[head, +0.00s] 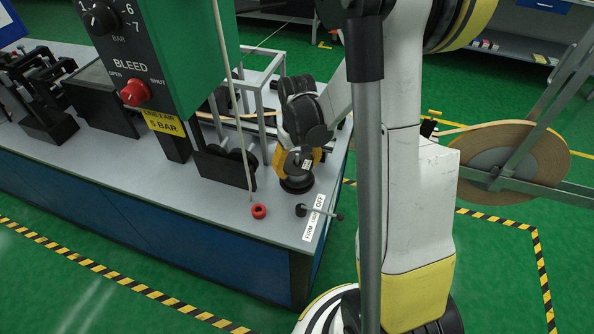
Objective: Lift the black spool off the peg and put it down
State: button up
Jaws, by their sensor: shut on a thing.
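My gripper (298,164) reaches down over the right end of the grey bench (232,206). Its yellow fingers are shut on the black spool (297,186), one at each side. The spool looks upright. Its dark lower flange and part of its greyish middle show below and between the fingers. The gripper and wrist hide its top. I see no peg. I cannot tell whether the spool is around it, or whether the flange touches the bench.
A red ring-shaped piece (259,211) and a black-knobbed lever (301,210) with a white label (314,218) are near the bench's front right corner. A green panel (165,45) with a red knob overhangs the left. A large tape reel (515,160) stands right, beyond my arm.

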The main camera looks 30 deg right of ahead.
notch_tip(320, 180, up, 18)
jog(key=p, duration=0.6)
